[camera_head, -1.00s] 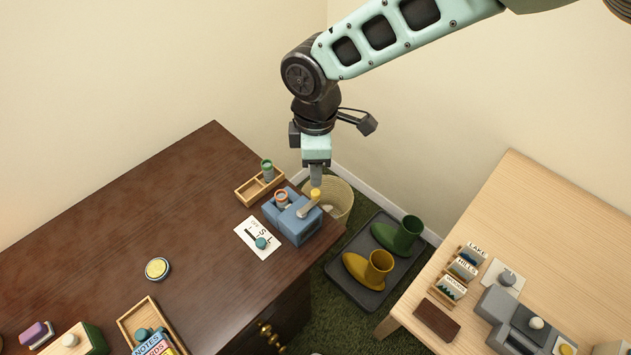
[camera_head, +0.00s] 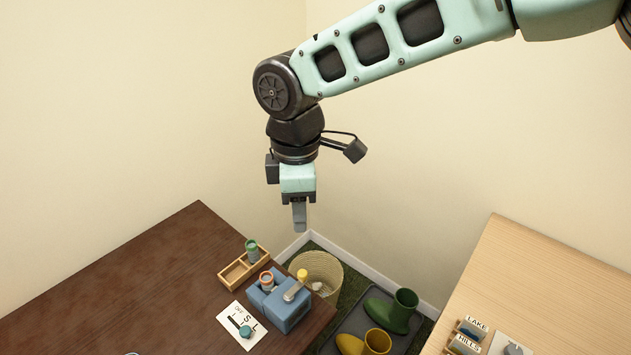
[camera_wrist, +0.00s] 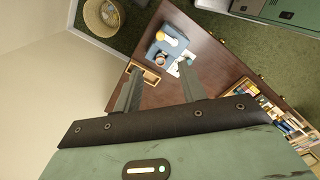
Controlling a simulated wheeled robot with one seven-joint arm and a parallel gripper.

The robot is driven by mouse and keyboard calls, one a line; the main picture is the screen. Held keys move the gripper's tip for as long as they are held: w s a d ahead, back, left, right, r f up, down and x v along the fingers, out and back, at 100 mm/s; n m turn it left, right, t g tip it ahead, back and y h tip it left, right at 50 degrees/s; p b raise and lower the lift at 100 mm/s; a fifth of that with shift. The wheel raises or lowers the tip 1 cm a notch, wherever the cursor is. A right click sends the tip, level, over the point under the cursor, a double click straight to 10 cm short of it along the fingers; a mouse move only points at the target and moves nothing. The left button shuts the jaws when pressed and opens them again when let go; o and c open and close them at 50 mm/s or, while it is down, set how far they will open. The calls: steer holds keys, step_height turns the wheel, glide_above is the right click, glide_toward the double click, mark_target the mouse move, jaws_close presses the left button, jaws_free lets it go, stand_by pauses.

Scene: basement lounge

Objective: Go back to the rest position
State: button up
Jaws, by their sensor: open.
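My gripper (camera_head: 299,218) hangs pointing down in the head view, in the air above the far right corner of the dark wooden desk (camera_head: 150,275). It is empty and touches nothing. In the wrist view the two fingers (camera_wrist: 158,90) stand apart, with the desk far below between them. A blue device (camera_head: 285,308) with a yellow-tipped grey lever and an orange-ringed cylinder sits near the desk's corner. It also shows in the wrist view (camera_wrist: 166,50).
A wooden tray (camera_head: 233,274) with a green cylinder and a white card (camera_head: 237,318) lie by the device. A wicker basket (camera_head: 322,267) and boots (camera_head: 402,308) on a dark tray stand between the desk and a light table (camera_head: 545,280). The air around my gripper is clear.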

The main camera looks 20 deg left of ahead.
steer(key=s+d+r+m, duration=0.1)
steer(key=s+d+m, duration=0.4)
steer(key=d, duration=0.4)
steer(key=s+d+r+m, duration=0.1)
steer(key=s+d+m, duration=0.4)
steer(key=d, duration=0.5)
steer(key=s+d+r+m, duration=0.1)
steer(key=s+d+m, duration=0.3)
steer(key=d, duration=0.6)
steer(key=shift+s+d+r+m+y, duration=0.2)
steer(key=shift+s+r+m+y, duration=0.15)
steer(key=shift+s, duration=0.45)
steer(key=shift+c, duration=0.5)
steer(key=shift+a, duration=0.15)
